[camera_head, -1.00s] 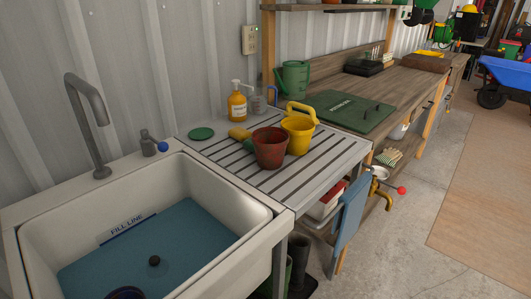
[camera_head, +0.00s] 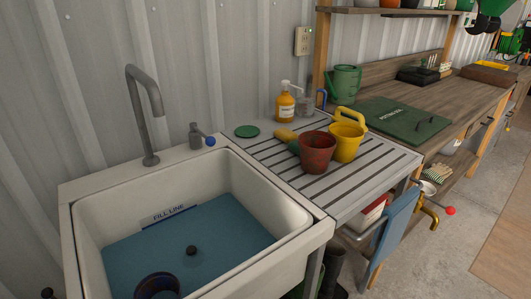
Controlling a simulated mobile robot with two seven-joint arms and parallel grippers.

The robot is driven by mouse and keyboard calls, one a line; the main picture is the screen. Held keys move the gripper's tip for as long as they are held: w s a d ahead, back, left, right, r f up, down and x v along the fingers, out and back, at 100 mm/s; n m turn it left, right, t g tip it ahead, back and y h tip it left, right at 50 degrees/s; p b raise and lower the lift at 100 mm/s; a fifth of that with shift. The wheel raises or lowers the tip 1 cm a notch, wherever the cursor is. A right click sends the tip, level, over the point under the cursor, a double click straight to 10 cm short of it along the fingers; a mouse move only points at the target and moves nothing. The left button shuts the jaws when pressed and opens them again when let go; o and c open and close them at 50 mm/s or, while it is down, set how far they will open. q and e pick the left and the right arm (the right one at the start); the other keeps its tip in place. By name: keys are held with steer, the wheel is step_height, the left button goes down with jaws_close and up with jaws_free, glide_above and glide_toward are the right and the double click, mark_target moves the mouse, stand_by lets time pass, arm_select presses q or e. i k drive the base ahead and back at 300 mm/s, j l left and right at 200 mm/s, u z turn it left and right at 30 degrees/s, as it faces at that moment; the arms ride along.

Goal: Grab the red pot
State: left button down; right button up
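The red pot (camera_head: 317,153) is a reddish-brown, open-topped pot. It stands upright on the grey slatted draining table (camera_head: 361,191) to the right of the sink. A yellow watering pot with a handle (camera_head: 347,141) stands close behind it on the right. A yellow and green sponge-like item (camera_head: 286,137) lies just to its left. Neither of my grippers shows in the head view.
The white sink (camera_head: 88,207) holds blue water and a dark round object (camera_head: 158,286). A tap (camera_head: 146,115) rises behind it. A soap bottle (camera_head: 285,106), a green disc (camera_head: 247,131) and a green watering can (camera_head: 344,84) stand near the wall. The front slats are clear.

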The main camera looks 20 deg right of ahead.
mark_target(316, 154)
steer(key=l+u, duration=0.45)
steer(key=k+l+u, duration=0.1)
steer(key=l+u, duration=0.2)
steer(key=u, duration=0.2)
steer(key=k+l+u, duration=0.25)
steer(key=l, duration=0.15)
steer(key=k+l+u, duration=0.25)
steer(key=l, duration=0.15)
steer(key=i, duration=0.1)
